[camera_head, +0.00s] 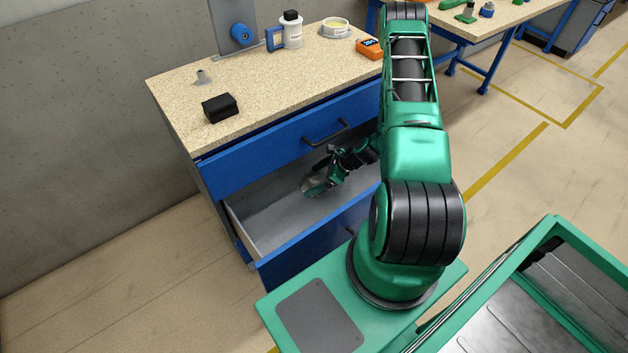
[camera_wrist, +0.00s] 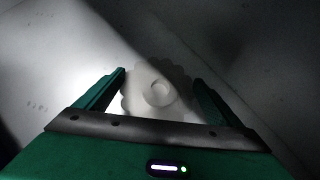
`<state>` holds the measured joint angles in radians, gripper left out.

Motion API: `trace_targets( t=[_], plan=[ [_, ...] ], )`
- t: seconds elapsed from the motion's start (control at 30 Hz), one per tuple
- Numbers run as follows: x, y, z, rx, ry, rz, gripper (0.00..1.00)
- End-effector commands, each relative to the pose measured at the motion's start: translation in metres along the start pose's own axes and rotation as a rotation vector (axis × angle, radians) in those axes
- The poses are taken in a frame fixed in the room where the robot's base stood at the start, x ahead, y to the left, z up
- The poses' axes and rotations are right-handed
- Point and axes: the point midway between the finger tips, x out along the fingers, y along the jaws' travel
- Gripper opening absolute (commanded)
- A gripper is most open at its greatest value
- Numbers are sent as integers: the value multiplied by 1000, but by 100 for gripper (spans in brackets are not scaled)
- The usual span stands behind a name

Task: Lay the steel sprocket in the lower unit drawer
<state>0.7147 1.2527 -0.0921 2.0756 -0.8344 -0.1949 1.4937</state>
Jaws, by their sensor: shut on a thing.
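The steel sprocket (camera_wrist: 158,92) is a pale toothed disc with a round hub, seen between my gripper's two green fingers in the wrist view. In the head view the sprocket (camera_head: 314,187) is a small grey disc at the end of my gripper (camera_head: 325,178). My gripper is shut on it and is inside the opening of the pulled-out lower unit drawer (camera_head: 232,222). The drawer has a grey inside and a blue front. I cannot tell whether the sprocket touches the drawer floor. My arm hides the drawer's right part.
The closed upper drawer (camera_head: 270,150) with its dark handle sits just above the open one. The drawer's left part is empty.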

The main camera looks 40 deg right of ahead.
Motion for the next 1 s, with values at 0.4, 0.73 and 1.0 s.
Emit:
trace_targets(
  t=[0.4, 0.73, 1.0],
  plan=[
    [1, 1, -2, 1, 3, 2, 100],
    [-28, -1, -1, 2, 2, -2, 100],
    [-82, -1, 0, 2, 2, -2, 100]
  ],
)
